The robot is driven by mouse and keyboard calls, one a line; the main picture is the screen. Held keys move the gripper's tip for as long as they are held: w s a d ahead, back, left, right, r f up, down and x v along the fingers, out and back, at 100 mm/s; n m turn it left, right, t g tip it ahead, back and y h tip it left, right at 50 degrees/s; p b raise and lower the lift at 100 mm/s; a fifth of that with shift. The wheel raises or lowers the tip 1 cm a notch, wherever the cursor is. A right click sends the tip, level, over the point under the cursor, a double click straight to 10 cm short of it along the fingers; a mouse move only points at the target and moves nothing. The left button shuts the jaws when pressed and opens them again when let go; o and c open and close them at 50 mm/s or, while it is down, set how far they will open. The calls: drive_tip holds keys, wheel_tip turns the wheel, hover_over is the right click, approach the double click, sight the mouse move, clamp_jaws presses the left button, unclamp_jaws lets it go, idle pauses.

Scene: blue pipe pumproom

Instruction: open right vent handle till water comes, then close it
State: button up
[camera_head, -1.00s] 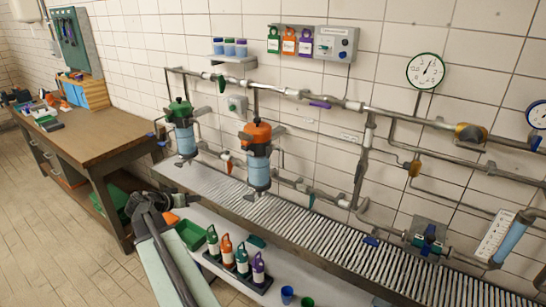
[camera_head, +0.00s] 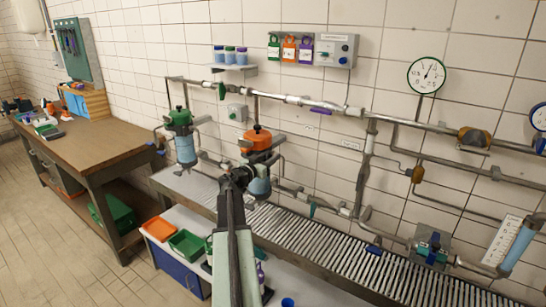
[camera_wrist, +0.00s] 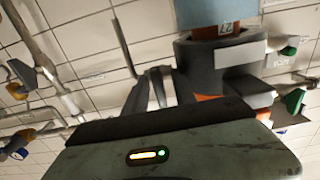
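The right filter housing has an orange cap (camera_head: 257,138) and a blue bowl (camera_head: 260,187), and hangs from the wall pipe. My gripper (camera_head: 238,178) is in front of its lower left part and hides some of it. In the wrist view, my dark fingers (camera_wrist: 155,90) are beside a large grey collar (camera_wrist: 222,52) with orange parts. The finger gap is not clear, and I cannot tell if they touch anything. A small vent handle cannot be made out for sure. The left housing has a green cap (camera_head: 178,117). No water is visible.
A slatted drain channel (camera_head: 320,235) runs below the pipes. Orange (camera_head: 159,229) and green (camera_head: 187,244) trays stand on the low white bench at front left. A wooden workbench (camera_head: 85,142) is at left. A wall gauge (camera_head: 427,74) hangs at right.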

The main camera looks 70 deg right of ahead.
drive_tip(key=shift+s+d, duration=0.2)
drive_tip(key=shift+d, duration=0.5)
clamp_jaws()
drive_tip(key=shift+n, duration=0.4)
drive_tip(key=shift+w+f+n, duration=0.1)
drive_tip(key=shift+w+n, duration=0.05)
drive_tip(key=shift+n, duration=3.35)
